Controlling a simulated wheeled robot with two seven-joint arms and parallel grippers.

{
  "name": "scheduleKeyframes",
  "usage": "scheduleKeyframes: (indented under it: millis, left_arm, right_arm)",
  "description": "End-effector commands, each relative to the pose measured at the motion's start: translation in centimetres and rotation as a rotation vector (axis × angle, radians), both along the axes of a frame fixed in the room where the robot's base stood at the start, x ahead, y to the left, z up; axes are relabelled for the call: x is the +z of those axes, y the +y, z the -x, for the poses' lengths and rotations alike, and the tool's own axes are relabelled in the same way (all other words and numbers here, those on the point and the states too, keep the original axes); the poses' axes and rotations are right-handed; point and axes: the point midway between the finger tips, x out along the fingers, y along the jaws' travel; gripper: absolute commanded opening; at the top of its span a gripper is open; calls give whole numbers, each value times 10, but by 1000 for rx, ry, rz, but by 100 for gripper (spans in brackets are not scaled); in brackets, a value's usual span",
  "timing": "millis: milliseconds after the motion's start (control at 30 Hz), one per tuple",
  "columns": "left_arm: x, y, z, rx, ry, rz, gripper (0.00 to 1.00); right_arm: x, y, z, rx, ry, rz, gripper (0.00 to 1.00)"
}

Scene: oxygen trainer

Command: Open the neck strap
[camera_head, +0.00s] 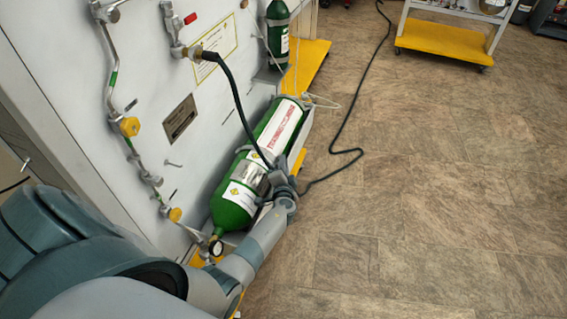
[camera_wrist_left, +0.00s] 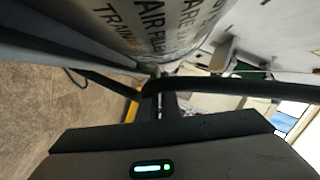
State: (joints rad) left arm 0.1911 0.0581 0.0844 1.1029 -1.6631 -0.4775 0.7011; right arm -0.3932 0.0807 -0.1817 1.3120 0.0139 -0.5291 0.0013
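A green cylinder (camera_head: 232,203) with white labels rests at a slant along the white panel. Its rounded shoulder and a gauge (camera_head: 216,248) are at the end nearer me. A grey strap (camera_head: 257,157) crosses the cylinder around its middle; I cannot tell for sure that it is the neck strap. My left gripper (camera_head: 281,184) is at the cylinder's right side, close to that strap. Its fingers blend with dark parts there, so their opening is unclear. In the left wrist view the lettered cylinder (camera_wrist_left: 165,28) is very close at the top. My right gripper is not in view.
A black hose (camera_head: 240,108) hangs from the panel's fitting across the cylinder toward my gripper. A smaller green cylinder (camera_head: 278,38) stands farther back. A yellow-based cart (camera_head: 440,38) is at the upper right. A dark cable lies on the floor; the floor at right is mostly clear.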

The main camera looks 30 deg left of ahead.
Motion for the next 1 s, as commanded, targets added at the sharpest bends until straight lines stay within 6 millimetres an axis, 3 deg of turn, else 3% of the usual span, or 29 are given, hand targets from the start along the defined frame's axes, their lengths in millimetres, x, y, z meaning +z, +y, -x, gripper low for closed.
scheduleKeyframes:
  millis: [1000]
  left_arm:
    - [-1, -1, 0, 0, 1, 1, 0]
  right_arm:
    - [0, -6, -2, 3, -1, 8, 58]
